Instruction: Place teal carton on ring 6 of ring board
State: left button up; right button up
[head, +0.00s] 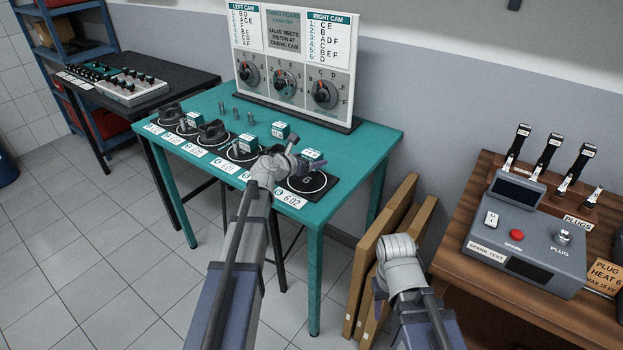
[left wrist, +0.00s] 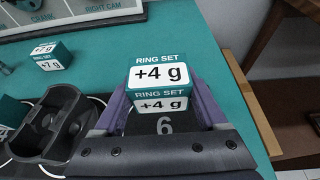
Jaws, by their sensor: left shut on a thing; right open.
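My left gripper (head: 313,160) is over ring 6 at the right end of the black ring board (head: 300,192). It is shut on a teal carton (left wrist: 158,85) labelled "RING SET +4 g", which stands upright between the purple fingers. In the head view the carton (head: 311,153) is partly covered by the gripper. Whether the carton touches the board I cannot tell. My right gripper (head: 380,290) is open, low beside the teal table, partly hidden by its arm.
Dark pistons (head: 212,131) stand on other rings; one piston (left wrist: 55,125) is close left of my left gripper. Other teal cartons (head: 280,130) sit on the table (head: 362,140). A chart board (head: 290,60) stands behind. Brown panels (head: 385,245) lean beside a wooden bench (head: 455,235).

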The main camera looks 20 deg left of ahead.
aim_at(312, 176)
pick_arm(q)
jog(key=shift+f, duration=0.1)
notch_tip(312, 176, down, 4)
jog(key=b, duration=0.3)
jog(key=shift+b, duration=0.4)
jog(key=shift+r, duration=0.2)
jog(key=shift+f, duration=0.15)
jog(key=o, duration=1.3)
